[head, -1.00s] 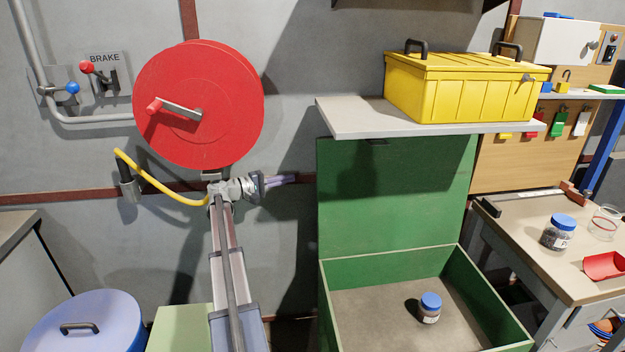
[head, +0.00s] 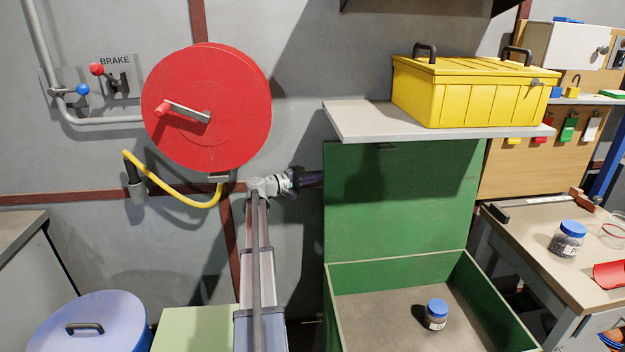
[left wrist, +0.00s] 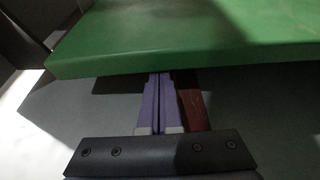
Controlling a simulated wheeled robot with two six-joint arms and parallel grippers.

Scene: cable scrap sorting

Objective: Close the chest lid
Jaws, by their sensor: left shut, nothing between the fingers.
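The green chest (head: 345,275) stands on the floor, open at the top. Its lid (head: 400,215) is raised upright near the wall, below the grey shelf. My left gripper (head: 312,178) is at the lid's left edge, at upper-middle height, shut and empty. In the left wrist view its fingers (left wrist: 158,100) reach up to the lid's edge (left wrist: 150,63), and the lid appears to cover the tips. The tips seem to be behind the lid, on the wall side; I cannot tell whether they touch it. My right gripper is not in view.
A jar with a blue cap (head: 436,314) stands inside the chest. A yellow box (head: 470,95) sits on the grey shelf (head: 360,122) above the lid. A workbench (head: 540,240) stands close on the right. A red reel (head: 205,105) is on the wall at left.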

